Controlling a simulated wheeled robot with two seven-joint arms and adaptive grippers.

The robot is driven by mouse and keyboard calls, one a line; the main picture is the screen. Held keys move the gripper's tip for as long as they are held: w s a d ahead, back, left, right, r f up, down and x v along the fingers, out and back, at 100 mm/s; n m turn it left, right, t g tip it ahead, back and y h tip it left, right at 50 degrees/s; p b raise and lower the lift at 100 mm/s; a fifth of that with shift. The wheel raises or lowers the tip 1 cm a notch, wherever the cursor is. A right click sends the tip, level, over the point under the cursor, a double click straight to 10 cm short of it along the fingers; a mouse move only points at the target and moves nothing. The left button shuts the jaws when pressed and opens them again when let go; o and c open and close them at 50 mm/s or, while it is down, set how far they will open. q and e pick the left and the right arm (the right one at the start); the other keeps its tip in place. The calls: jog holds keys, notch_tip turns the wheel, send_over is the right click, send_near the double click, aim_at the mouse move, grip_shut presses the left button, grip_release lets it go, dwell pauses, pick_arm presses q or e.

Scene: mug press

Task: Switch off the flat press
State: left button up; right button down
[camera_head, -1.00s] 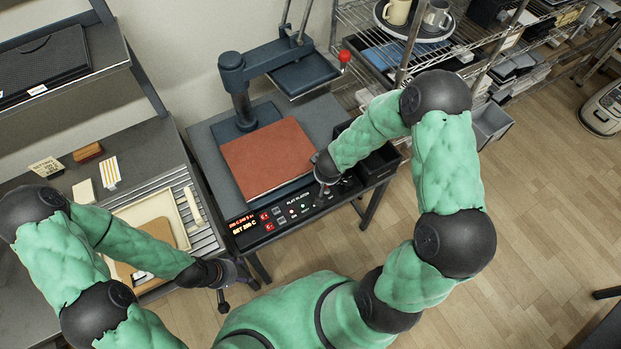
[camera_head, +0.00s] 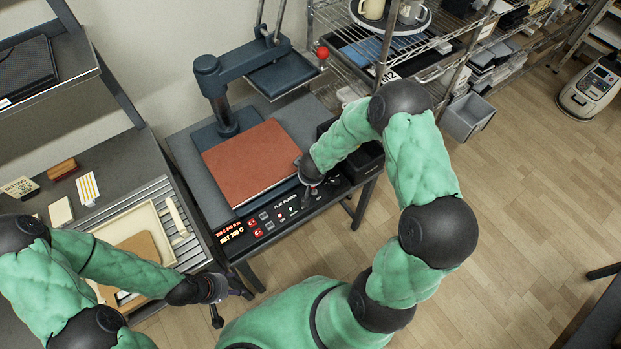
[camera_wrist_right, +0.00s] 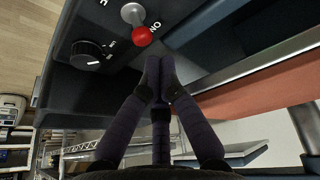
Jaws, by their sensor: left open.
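The flat press (camera_head: 318,118) stands in the middle of the head view, with a red-brown pad (camera_head: 250,160) on its bed and a lit control panel (camera_head: 270,222) on its front. In the right wrist view, a metal toggle lever with a red tip (camera_wrist_right: 142,36) sticks out of the panel beside the word ON. My right gripper (camera_wrist_right: 158,72) has its fingers together, empty, close to the red tip; whether they touch it I cannot tell. In the head view the right gripper is mostly hidden at the panel's right end. My left gripper (camera_head: 232,290) is open and empty, left of the press front.
A black dial (camera_wrist_right: 88,52) sits beside the toggle. The press head (camera_head: 285,72) is swung up behind the pad, with a red knob (camera_head: 322,52). A bench with a cream tray (camera_head: 165,222) stands left, wire shelves (camera_head: 350,45) right.

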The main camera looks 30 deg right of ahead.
jog(key=shift+b+x, duration=0.55)
jog(key=shift+x, duration=1.1)
